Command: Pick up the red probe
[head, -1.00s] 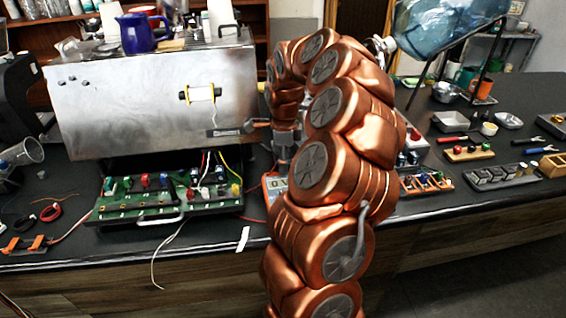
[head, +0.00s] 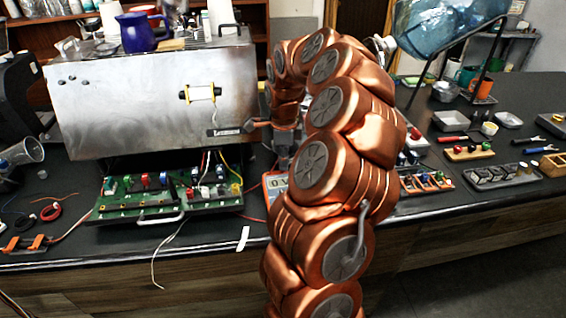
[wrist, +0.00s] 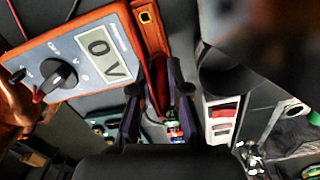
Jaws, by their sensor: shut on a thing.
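In the wrist view my gripper (wrist: 160,90) has its two dark fingers close together, shut on the thin red probe (wrist: 162,75), only partly visible between them. The orange-rimmed multimeter (wrist: 68,62) lies at the left of that view, with a grey-blue face, a black dial and a display reading about 0 V. A red plug sits at its lower edge. In the head view the multimeter (head: 275,184) is mostly behind my copper arm. My gripper (head: 285,160) is partly hidden there, just above the meter, and the probe cannot be made out.
An open green circuit board tray (head: 165,195) and the metal brewer (head: 150,95) stand left of my arm. An orange rack (head: 425,183), a grey block tray (head: 500,175) and small tools lie to the right. The dark counter's front edge is mostly clear.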

